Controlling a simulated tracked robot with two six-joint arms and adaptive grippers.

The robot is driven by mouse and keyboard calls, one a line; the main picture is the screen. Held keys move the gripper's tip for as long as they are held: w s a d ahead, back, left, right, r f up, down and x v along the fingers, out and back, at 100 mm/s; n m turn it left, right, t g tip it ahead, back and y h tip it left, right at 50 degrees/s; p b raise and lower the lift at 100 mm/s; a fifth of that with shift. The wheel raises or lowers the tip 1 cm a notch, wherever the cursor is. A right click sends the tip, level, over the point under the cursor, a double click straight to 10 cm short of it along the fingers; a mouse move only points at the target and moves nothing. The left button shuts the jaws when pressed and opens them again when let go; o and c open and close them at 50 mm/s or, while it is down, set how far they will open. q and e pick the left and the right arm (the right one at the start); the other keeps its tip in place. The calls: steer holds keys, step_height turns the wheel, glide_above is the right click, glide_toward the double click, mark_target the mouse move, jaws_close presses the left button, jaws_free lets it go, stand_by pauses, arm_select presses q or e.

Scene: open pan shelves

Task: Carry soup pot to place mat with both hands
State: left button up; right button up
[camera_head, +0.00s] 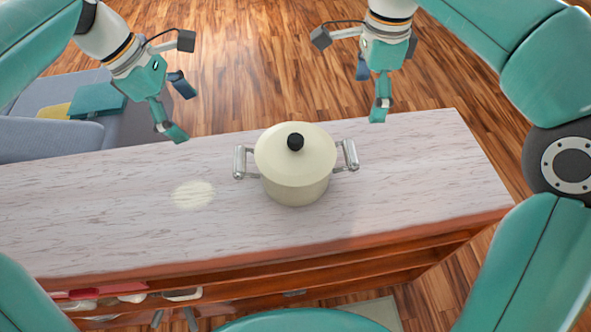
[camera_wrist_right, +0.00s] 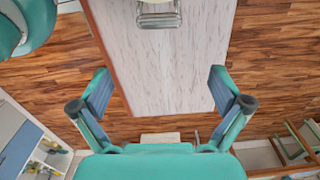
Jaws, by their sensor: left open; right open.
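A cream soup pot (camera_head: 294,172) with its lid on and a black knob stands upright on the pale counter. It has a metal handle on each side, left (camera_head: 240,162) and right (camera_head: 350,155). A flat, pale round patch (camera_head: 194,195), the only mat-like thing on the counter, lies left of the pot. My left gripper (camera_head: 182,112) is open and empty, beyond the counter's far edge, left of the pot. My right gripper (camera_head: 370,90) is open and empty, beyond the far edge, right of the pot. The right wrist view shows a pot handle (camera_wrist_right: 158,20) at the top, beyond the open fingers.
The counter top (camera_head: 430,170) is otherwise clear. Open wooden shelves (camera_head: 330,272) below its near side hold pans and red items at the left. A grey-blue sofa (camera_head: 50,140) stands behind the counter at the left, on a wooden floor.

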mark_target(235, 162)
arm_select(q)
steer(key=x, duration=1.6)
steer(key=shift+s+d+f, duration=0.1)
steer(key=shift+d+f, duration=0.05)
steer(key=shift+f, duration=0.1)
arm_select(e)
step_height(235, 162, down, 16)
steer(key=shift+s+f, duration=0.1)
steer(key=shift+f, duration=0.15)
arm_select(q)
steer(key=c, duration=1.6)
arm_select(e)
steer(key=c, duration=1.6)
arm_select(q)
steer(key=shift+o, duration=0.2)
steer(key=shift+r, duration=0.15)
arm_select(e)
steer(key=shift+r, duration=0.15)
